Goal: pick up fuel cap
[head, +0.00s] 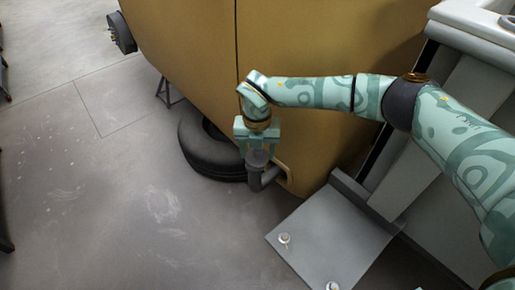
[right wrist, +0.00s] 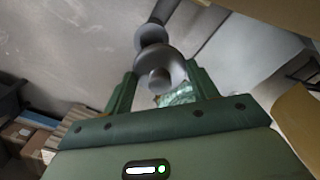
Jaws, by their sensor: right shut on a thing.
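My right gripper (head: 256,147) is by the lower part of the yellow shell, pointing down at the top of a grey bent filler pipe (head: 268,178). It is shut on the grey fuel cap (head: 257,157), which shows only in part below the fingers. In the right wrist view, the green fingers of the right gripper (right wrist: 163,74) stand on either side of a rounded grey piece, the fuel cap (right wrist: 160,78). The grey pipe (right wrist: 151,38) runs on beyond it. I cannot tell whether cap and pipe are apart. My left gripper is not in view.
The large yellow shell (head: 195,45) stands right behind the gripper. A black tyre (head: 205,155) lies on the floor to its left. A grey plate (head: 330,235) with small knobs lies at the lower right, beside a pale structure. The floor at left is mostly clear.

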